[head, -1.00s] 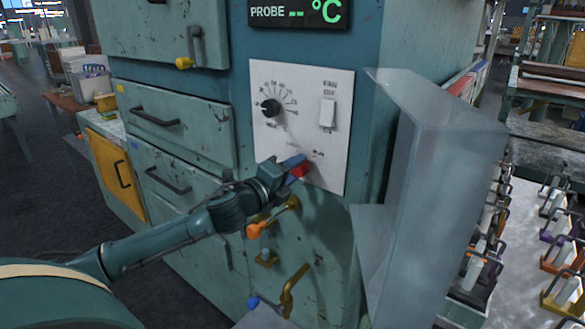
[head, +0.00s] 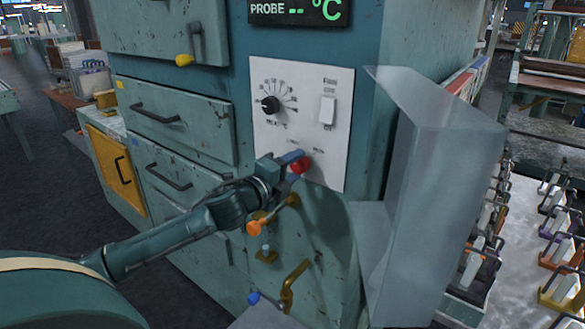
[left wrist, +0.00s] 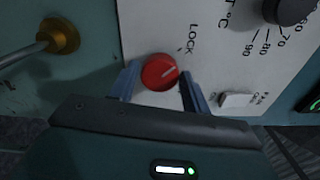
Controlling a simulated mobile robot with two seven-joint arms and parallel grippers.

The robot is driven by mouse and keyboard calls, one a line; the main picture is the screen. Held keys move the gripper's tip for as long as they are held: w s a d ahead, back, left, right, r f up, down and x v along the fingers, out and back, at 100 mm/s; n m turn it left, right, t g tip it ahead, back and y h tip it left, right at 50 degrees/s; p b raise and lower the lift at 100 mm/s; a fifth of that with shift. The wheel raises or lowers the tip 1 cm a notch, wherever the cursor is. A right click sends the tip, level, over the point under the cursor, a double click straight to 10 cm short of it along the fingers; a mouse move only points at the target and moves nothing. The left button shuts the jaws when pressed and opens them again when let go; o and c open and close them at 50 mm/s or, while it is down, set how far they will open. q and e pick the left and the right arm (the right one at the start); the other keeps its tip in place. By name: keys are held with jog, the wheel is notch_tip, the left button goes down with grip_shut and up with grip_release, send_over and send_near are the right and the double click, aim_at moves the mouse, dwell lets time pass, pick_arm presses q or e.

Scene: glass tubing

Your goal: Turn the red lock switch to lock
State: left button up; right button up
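The red lock switch (left wrist: 160,72) is a round knob on the white panel (head: 270,75), low on the teal cabinet; it also shows in the head view (head: 299,164). Its white line points right and slightly up in the left wrist view. The word LOCK is printed above and right of it there. My left gripper (head: 295,166) is at the knob, one blue finger on each side, with narrow gaps showing in the left wrist view (left wrist: 160,84). It looks open around the knob. My right gripper is not in view.
A black dial (head: 270,104) and a white rocker switch (head: 327,111) sit higher on the panel. Below the knob are an orange-tipped valve (head: 254,228) and a blue-tipped valve (head: 253,299). A grey metal shield (head: 440,180) stands out to the right.

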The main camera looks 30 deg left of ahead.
pick_arm(q)
jog(key=o, duration=0.3)
jog(key=shift+s+f, duration=0.15)
jog(key=shift+s, duration=0.35)
jog(key=s+a+b, duration=0.1)
jog(key=s, duration=1.1)
dwell(0.3)
